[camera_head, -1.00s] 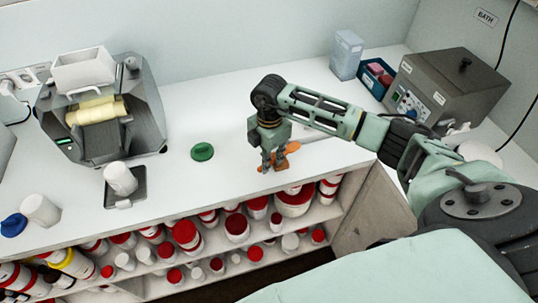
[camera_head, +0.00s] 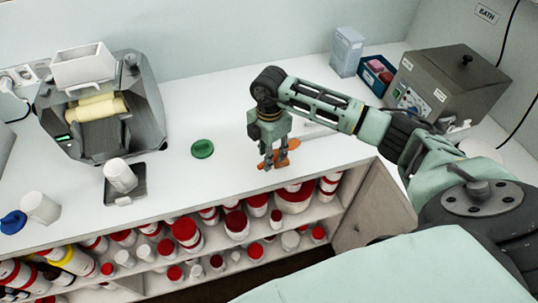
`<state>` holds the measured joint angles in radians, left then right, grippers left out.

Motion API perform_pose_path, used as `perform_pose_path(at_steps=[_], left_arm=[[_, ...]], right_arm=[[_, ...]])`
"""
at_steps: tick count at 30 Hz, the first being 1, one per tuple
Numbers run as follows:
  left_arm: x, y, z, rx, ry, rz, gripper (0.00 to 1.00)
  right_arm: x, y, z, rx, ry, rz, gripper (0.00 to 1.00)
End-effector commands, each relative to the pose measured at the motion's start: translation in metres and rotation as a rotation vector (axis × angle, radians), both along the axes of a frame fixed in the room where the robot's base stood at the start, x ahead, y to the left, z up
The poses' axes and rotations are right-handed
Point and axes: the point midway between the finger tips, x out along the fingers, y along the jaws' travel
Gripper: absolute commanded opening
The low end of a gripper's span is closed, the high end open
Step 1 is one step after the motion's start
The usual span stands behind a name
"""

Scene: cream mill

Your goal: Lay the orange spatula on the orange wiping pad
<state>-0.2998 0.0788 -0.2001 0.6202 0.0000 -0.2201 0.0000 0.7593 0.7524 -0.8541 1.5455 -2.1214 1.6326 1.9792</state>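An orange shape (camera_head: 291,145), which looks like the spatula, lies slantwise at the front edge of the white counter. My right gripper (camera_head: 276,164) points down right over it, and its fingers hide the middle of the orange. Two fingers show with a narrow gap between them; whether they press on the spatula is too small to tell. I cannot make out the orange wiping pad as a separate thing; the orange parts run together around the fingers. My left gripper is not in view.
A green lid (camera_head: 202,149) lies left of the gripper. A mill with rollers (camera_head: 100,110) and a white jar on a dark scale (camera_head: 124,190) stand farther left. A grey bath (camera_head: 452,85) and a blue tray (camera_head: 376,76) are back right. Open shelves with red-lidded jars lie below.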

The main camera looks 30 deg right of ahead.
Motion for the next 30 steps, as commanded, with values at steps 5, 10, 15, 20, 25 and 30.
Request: perform_pose_path(at_steps=[5,10,15,20,25,30], left_arm=[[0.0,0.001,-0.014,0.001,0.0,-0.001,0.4],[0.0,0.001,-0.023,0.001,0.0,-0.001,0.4],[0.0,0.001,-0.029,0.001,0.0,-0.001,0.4],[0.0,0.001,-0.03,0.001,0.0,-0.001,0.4],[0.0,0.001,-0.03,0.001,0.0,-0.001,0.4],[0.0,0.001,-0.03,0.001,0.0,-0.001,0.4]], right_arm=[[0.002,-0.001,0.035,-0.001,-0.007,0.002,0.33],[0.001,-0.001,0.071,-0.001,-0.006,0.002,0.33],[0.001,-0.001,0.097,-0.001,-0.003,0.0,0.33],[0.0,-0.001,0.108,-0.001,0.0,0.002,0.33],[0.0,-0.001,0.11,-0.001,0.001,0.001,0.33],[0.0,-0.001,0.109,-0.001,0.001,0.001,0.33]])
